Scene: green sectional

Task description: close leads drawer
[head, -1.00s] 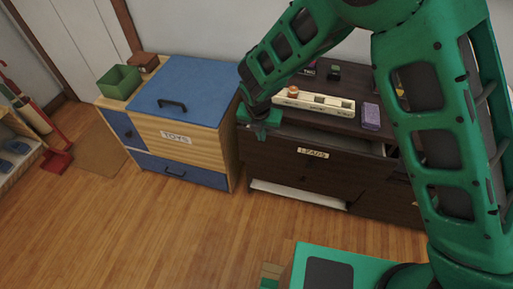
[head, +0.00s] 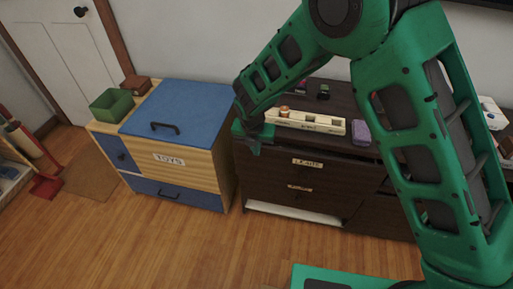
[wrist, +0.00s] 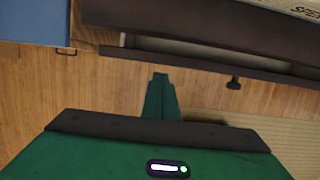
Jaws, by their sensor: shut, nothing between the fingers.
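A dark knob (wrist: 233,83) sticks out from the front. My gripper (head: 254,150) is shut and empty, at the left end of the drawer front. In the wrist view its fingertips (wrist: 160,76) point toward the front; I cannot tell whether they touch it.
A long cream tray (head: 305,121) and a purple box (head: 361,132) sit on the dresser top. A toy chest (head: 185,120) with a blue lid stands close on the left, with a green bin (head: 111,105). The wooden floor (head: 150,245) in front is clear.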

